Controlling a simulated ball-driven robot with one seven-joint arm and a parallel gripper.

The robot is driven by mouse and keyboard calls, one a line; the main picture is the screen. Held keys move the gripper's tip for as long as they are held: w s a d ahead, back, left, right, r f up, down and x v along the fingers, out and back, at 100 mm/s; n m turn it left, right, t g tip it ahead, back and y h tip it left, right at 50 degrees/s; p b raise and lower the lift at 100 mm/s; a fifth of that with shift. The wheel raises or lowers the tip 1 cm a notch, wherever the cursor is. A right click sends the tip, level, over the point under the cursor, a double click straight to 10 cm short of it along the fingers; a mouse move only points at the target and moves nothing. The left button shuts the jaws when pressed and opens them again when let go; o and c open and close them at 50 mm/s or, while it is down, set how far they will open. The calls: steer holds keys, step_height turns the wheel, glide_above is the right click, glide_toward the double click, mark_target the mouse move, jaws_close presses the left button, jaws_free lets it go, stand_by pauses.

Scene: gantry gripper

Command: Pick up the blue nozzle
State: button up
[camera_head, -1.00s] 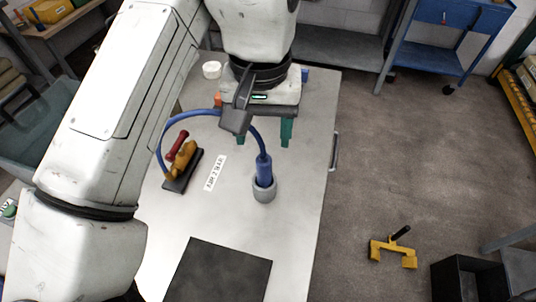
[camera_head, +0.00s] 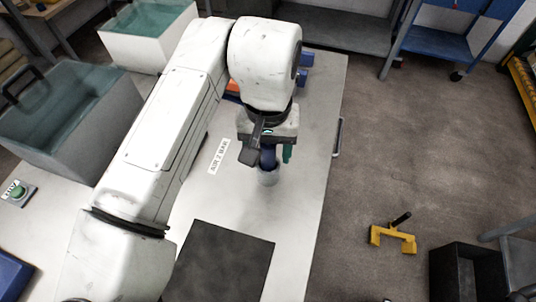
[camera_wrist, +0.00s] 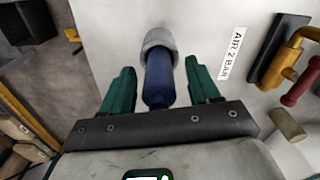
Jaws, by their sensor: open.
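The blue nozzle (camera_wrist: 158,80) stands in a grey round holder (camera_wrist: 158,40) on the white table. In the head view the nozzle (camera_head: 268,158) is mostly hidden by my gripper, and the holder (camera_head: 268,178) shows just below it. My gripper (camera_wrist: 160,76) is open, with one green finger on each side of the nozzle. In the wrist view a gap shows between each finger and the nozzle. In the head view one green fingertip of my gripper (camera_head: 287,153) shows to the right of the nozzle.
A label (camera_head: 218,156) lies left of the holder. A black mat (camera_head: 222,262) lies in front. A brass valve with a red handle (camera_wrist: 290,60) is beside the label in the wrist view. The table's right part is clear. A yellow clamp (camera_head: 393,237) lies on the floor.

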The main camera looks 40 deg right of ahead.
steer(key=shift+f, duration=0.15)
steer(key=c, duration=1.1)
